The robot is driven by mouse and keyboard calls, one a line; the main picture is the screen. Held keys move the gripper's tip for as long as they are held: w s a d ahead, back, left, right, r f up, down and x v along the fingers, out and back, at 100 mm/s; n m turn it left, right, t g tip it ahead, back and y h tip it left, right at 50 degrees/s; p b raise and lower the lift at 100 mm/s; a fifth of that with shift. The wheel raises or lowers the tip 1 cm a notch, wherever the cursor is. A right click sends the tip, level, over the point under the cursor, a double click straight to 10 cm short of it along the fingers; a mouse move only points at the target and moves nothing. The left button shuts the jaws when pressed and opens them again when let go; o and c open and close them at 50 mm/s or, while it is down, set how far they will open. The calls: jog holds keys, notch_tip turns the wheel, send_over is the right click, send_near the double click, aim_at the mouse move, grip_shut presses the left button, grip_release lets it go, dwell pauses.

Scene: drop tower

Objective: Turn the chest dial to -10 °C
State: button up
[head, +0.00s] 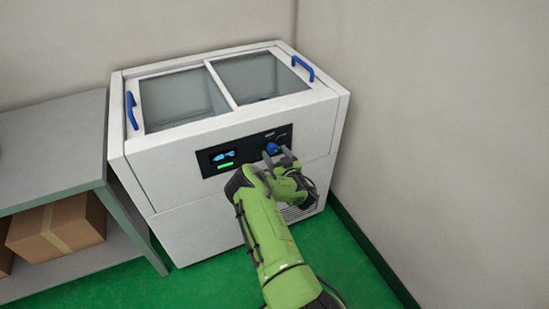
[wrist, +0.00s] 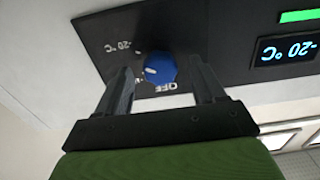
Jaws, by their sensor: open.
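The white chest freezer (head: 180,190) stands in the corner with a dark control panel (head: 247,150) on its front. The blue dial (head: 272,148) sits at the panel's right side; in the wrist view the dial (wrist: 160,68) has a white pointer mark, with "OFF" and "-20 °C" printed around it. The display (wrist: 288,50) reads -20 °C, upside down in the wrist view, beside a green bar (wrist: 300,16). My gripper (wrist: 165,80) is open, one finger on each side of the dial, with gaps visible between fingers and dial. Part of the dial's scale is hidden by a finger.
The freezer's glass lids (head: 250,75) are closed, with blue handles (head: 303,68) at both sides. A grey shelf (head: 50,135) holding cardboard boxes (head: 58,228) stands at the left. A wall (head: 430,130) is close on the right. Green floor (head: 210,285) is clear in front.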

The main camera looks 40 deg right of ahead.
jog(key=shift+x, duration=0.85)
jog(key=shift+c, duration=0.3)
jog(key=c, duration=1)
jog(key=n, duration=0.5)
jog(key=shift+n+p, duration=0.3)
jog(key=shift+n, duration=0.1)
jog(key=n, duration=0.5)
jog(key=shift+s+d+n+b, duration=0.1)
jog(key=shift+n+b, duration=0.2)
jog(key=shift+n, duration=0.1)
